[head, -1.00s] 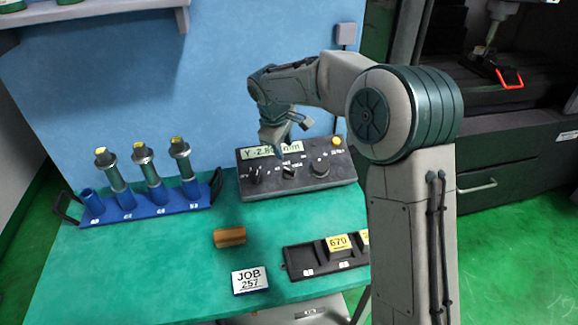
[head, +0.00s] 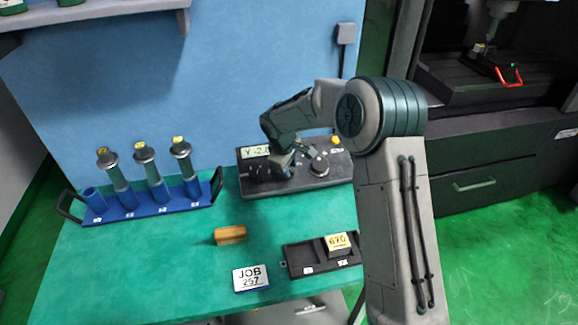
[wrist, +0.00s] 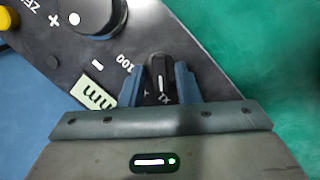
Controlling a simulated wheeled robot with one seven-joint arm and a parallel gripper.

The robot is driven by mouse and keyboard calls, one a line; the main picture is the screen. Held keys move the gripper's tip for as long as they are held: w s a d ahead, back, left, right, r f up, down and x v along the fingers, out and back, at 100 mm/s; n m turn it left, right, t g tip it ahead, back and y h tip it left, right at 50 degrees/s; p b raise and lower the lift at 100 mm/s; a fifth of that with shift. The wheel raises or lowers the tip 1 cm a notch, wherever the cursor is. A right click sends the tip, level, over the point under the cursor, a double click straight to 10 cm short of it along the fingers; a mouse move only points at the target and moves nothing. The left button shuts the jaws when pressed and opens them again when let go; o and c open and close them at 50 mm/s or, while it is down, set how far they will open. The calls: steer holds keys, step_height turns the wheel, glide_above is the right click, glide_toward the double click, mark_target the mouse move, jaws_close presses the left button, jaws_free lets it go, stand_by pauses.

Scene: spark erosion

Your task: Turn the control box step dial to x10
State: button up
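The dark control box (head: 318,184) stands at the back of the green bench, its display partly hidden by my arm. My gripper (head: 288,168) is down at the box's middle dial and mostly covers it in the head view. In the wrist view, the blue fingers of my gripper (wrist: 160,85) stand on either side of the black step dial (wrist: 159,72). Narrow gaps seem to remain beside its raised grip. A white mark on the dial points toward the gripper body. A "100" label shows left of it; other labels are partly hidden, so the setting is unclear.
A larger knob (wrist: 97,12) and a yellow button (wrist: 8,18) lie farther along the panel. A blue rack (head: 150,204) with several holders stands left. A brass-coloured block (head: 230,235), a JOB 257 sign (head: 251,278) and a black tray (head: 300,257) lie in front.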

jaws_close()
steer(key=shift+m, duration=0.3)
steer(key=m+g+b, duration=0.1)
steer(key=m+b, duration=0.1)
steer(key=m, duration=0.2)
steer(key=shift+w+y+b, duration=0.1)
steer(key=shift+y+b, duration=0.2)
steer(key=shift+b, duration=0.1)
steer(key=m+y+b, duration=0.1)
steer(key=m, duration=0.3)
steer(key=shift+d+r+m+b, duration=0.1)
steer(key=shift+m+b, duration=0.2)
steer(key=shift+o, duration=1.6)
jaws_free()
